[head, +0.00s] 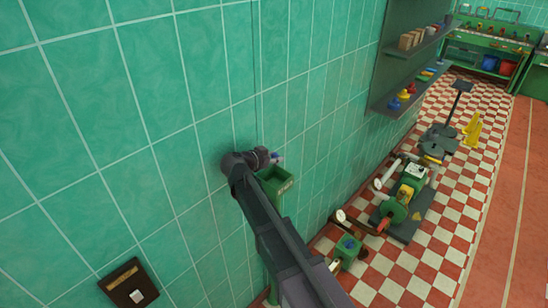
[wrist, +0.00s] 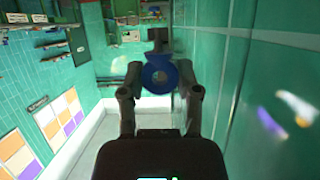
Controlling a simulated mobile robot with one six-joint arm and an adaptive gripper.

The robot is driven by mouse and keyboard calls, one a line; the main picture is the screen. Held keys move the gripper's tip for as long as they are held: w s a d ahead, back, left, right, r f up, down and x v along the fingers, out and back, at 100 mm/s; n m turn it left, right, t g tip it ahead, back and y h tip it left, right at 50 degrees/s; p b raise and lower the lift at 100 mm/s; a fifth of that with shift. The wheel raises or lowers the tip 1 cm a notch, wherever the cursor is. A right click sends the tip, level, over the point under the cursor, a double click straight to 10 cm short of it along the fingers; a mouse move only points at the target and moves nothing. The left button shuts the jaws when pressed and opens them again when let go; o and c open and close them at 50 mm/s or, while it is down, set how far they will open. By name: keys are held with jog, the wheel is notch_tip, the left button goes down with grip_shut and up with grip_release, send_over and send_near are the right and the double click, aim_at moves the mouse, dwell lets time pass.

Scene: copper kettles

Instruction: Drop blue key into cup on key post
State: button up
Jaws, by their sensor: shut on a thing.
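The blue key (wrist: 160,83) is held between the two fingers of my gripper (wrist: 160,73) in the wrist view. Its round blue head with a hole faces the camera, and a dark part rises behind it. In the head view my gripper (head: 274,158) is close to the teal tiled wall, just above the back edge of the open green cup (head: 285,186). Only a small bluish bit of the key shows there, at the fingertips. The cup is square, has a label on its front, and looks empty inside. My arm hides most of the post below it.
The tiled wall (head: 110,120) runs right beside my gripper and cup. A brown wall plaque (head: 128,284) hangs at lower left. Green machinery (head: 398,206) stands on the checkered floor at right. Wall shelves (head: 410,92) hold small items.

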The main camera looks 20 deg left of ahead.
jog(key=shift+f+b, duration=1.7)
jog(key=shift+f, duration=0.2)
jog(key=shift+f+b, duration=1.5)
dwell(1.0)
jog(key=o, duration=1)
jog(key=shift+o, duration=0.2)
jog(key=shift+r, duration=0.2)
